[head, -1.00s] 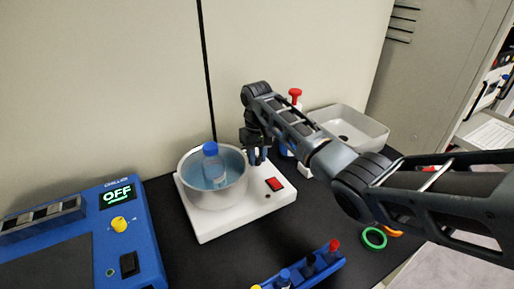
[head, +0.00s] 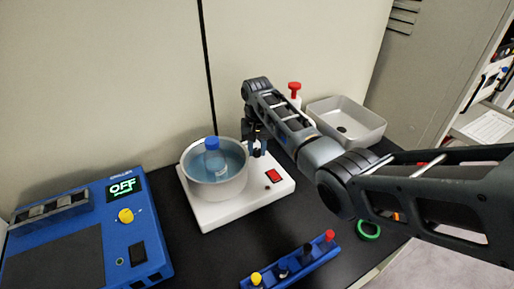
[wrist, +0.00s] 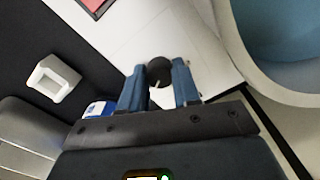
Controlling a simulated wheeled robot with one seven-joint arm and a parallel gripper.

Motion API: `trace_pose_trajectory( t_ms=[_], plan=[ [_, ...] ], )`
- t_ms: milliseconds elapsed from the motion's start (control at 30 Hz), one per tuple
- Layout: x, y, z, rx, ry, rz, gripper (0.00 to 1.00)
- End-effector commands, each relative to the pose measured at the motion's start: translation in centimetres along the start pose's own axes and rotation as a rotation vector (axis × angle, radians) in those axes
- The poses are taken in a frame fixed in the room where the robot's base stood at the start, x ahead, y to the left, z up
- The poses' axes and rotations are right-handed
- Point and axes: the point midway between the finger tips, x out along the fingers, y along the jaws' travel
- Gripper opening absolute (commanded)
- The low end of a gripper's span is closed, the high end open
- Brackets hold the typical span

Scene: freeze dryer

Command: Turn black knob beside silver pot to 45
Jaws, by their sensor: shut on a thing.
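The black knob (wrist: 159,72) is on the white heating base (head: 239,209), beside the silver pot (head: 219,193). In the wrist view a pale mark shows on the knob, pointing toward my gripper; its angle on a scale is not readable. My gripper (wrist: 160,85) is shut on the knob, one blue finger on each side. In the head view my gripper (head: 257,150) reaches down at the back right of the pot, and the knob is mostly hidden. The pot holds water and a blue-capped bottle (head: 214,157).
A red switch (head: 273,175) is on the base's front right. A blue chiller (head: 120,250) showing OFF stands at left. A blue rack (head: 306,264) with several colored caps is in front. A grey basin (head: 347,117) and a red-topped bottle (head: 295,90) stand behind my arm.

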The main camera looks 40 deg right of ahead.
Motion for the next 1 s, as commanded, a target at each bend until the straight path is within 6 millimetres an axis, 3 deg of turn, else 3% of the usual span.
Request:
trace_pose_trajectory(
  t_ms=[267,300,533,833,1000],
  plan=[
    [-0.2,0.0,-0.2,0.001,0.005,-0.002,0.01],
    [-0.2,0.0,-0.2,0.001,0.005,-0.002,0.34],
    [-0.1,0.0,-0.1,0.000,0.003,-0.001,0.56],
    [-0.3,0.0,-0.1,0.000,0.002,-0.001,0.57],
    [-2.4,-0.1,-0.1,-0.001,0.005,-0.003,0.57]
  ],
)
